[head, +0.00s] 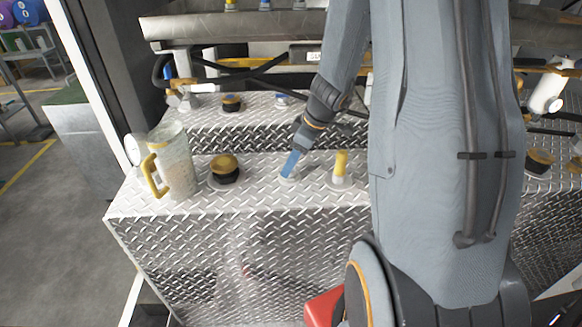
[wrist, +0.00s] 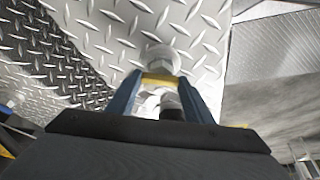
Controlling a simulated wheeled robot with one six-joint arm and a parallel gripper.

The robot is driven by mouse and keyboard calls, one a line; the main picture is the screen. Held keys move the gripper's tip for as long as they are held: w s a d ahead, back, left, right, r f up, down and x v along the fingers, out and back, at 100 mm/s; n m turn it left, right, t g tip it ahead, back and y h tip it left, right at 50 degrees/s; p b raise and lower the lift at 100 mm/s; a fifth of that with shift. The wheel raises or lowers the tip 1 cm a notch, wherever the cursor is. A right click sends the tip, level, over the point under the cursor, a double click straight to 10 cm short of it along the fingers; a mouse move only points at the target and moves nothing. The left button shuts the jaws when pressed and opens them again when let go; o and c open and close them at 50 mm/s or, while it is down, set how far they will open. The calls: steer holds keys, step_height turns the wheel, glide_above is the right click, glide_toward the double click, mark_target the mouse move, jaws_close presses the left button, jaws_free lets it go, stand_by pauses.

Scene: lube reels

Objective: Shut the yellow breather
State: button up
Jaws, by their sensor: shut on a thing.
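My gripper (head: 291,165) reaches down to the tread-plate tank top, its blue fingers low over a pale round base. In the wrist view my gripper (wrist: 163,88) has a blue finger on each side of the yellow breather (wrist: 158,79) and is shut on it. The breather's yellow part spans between the fingertips, above a silvery fitting. In the head view my fingers hide most of it. How far the breather is turned or closed cannot be told. Another yellow upright piece (head: 341,163) on a pale base stands just right of my gripper, apart from it.
On the tank top (head: 240,201), a dark cap with a yellow top (head: 224,170) and a clear jug with a yellow handle (head: 174,160) stand to the left. Behind are a raised tread-plate step, black hoses (head: 250,75) and a metal trough (head: 200,28).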

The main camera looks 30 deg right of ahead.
steer(key=shift+m, duration=0.7)
steer(key=shift+h, duration=0.3)
